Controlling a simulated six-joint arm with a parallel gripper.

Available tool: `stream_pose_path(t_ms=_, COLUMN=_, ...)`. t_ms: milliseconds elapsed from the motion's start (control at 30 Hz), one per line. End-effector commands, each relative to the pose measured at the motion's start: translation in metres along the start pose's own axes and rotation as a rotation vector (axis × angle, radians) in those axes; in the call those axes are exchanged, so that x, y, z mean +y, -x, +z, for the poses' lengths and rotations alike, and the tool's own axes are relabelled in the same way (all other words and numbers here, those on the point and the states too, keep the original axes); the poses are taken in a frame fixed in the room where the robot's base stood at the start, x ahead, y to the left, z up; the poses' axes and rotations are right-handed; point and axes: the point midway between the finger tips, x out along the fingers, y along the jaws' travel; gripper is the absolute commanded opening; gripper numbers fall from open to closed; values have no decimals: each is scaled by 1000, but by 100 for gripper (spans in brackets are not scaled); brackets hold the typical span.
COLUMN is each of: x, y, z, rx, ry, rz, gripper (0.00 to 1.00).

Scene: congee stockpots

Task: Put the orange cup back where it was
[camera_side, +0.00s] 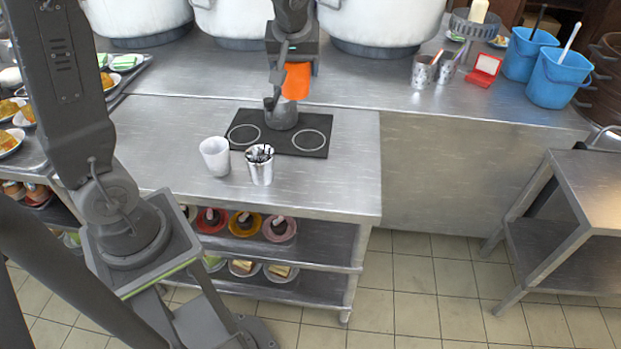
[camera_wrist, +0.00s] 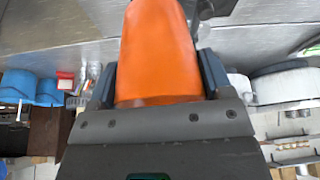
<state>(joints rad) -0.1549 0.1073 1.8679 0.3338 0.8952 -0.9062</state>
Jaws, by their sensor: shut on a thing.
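The orange cup (camera_side: 297,82) is held by my gripper (camera_side: 291,60), above the black two-ring hob plate (camera_side: 311,138) in the side view. My gripper is shut on it. In the wrist view the orange cup (camera_wrist: 158,55) fills the space between the two fingers. A grey metal jug (camera_side: 281,116) stands on the hob plate just under the cup. In the side view the cup's lower edge is close to the jug's top; I cannot tell whether they touch.
A white cup (camera_side: 214,157) and a steel cup with black utensils (camera_side: 260,166) stand at the front of the steel table (camera_side: 345,180). Large stockpots (camera_side: 380,22) line the back. Steel cups (camera_side: 423,72), a red box (camera_side: 485,66) and blue buckets (camera_side: 558,78) are at the right. The table's right side is clear.

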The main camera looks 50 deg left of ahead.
Motion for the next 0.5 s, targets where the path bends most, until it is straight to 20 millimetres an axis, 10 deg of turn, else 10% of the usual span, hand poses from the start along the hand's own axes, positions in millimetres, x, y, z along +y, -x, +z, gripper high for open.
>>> stream_pose_path(t_ms=233, x=37, y=14, z=32, rx=1, ry=-102, rz=44, gripper=43)
stream_pose_path(t_ms=500, x=33, y=-45, z=54, rx=-4, ry=-98, rz=35, gripper=43)
